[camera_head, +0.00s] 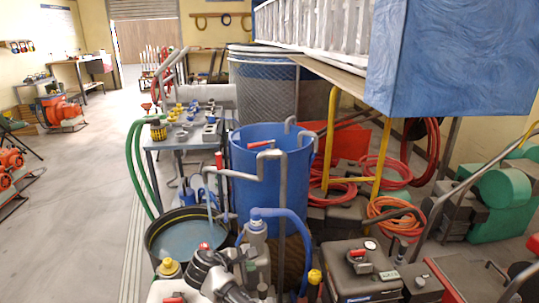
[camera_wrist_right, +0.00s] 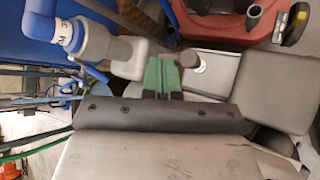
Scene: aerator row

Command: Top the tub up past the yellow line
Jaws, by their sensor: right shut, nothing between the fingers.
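The black round tub (camera_head: 158,250) stands at the lower left of the head view with grey-blue water (camera_head: 190,238) in it. A grey pipe (camera_head: 270,155) with red handles (camera_head: 261,144) runs along the barrel toward the tub. A pale blue streak, seemingly water, drops into the tub. In the right wrist view, my right gripper (camera_wrist_right: 163,75) has green fingers, shut and empty, apart from a grey fitting with a blue elbow (camera_wrist_right: 72,34). My left gripper is not visible.
A grey work table (camera_head: 165,142) with small yellow and blue parts stands behind the tub, a green hose (camera_head: 135,165) at its left. A blue hose (camera_head: 295,225) arches beside the barrel. Dark boxes (camera_head: 360,270) crowd the right.

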